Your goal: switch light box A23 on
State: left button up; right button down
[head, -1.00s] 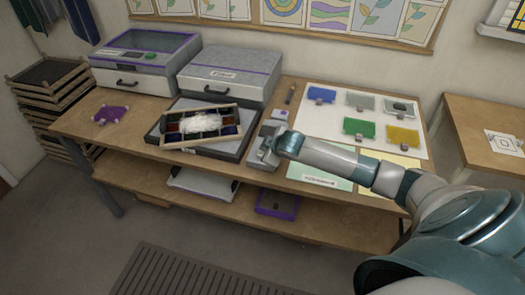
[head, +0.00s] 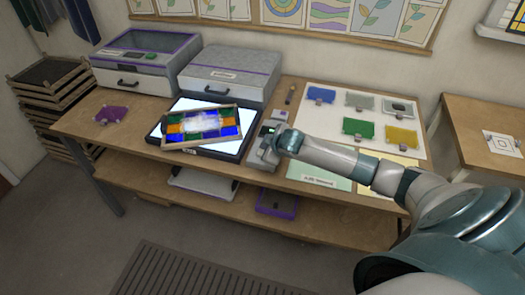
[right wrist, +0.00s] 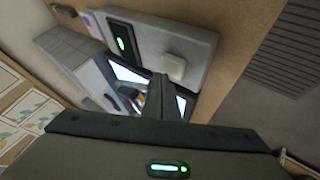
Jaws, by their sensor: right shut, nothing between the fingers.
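The light box (head: 216,150) lies on the bench with its top glowing white; its label is too small to read. A wooden-framed panel of coloured glass (head: 175,143) with a white, cloudy patch lies tilted across it and is lit from below. A grey switch unit (head: 262,157) stands at its right edge; in the right wrist view, the unit (right wrist: 190,45) shows a dark rocker with a green light and a white button. My right gripper (head: 278,142) is shut and empty, right at the unit; contact cannot be told. My left gripper is out of view.
A purple-trimmed machine (head: 145,60) and a grey lidded box (head: 230,72) stand behind. A white board (head: 330,122) with several glass samples lies at right. A purple piece (head: 112,114) lies at the left, where some bench is bare.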

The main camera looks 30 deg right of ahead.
notch_tip(320, 180, up, 6)
jog(key=p, duration=0.5)
jog(key=shift+p, duration=0.4)
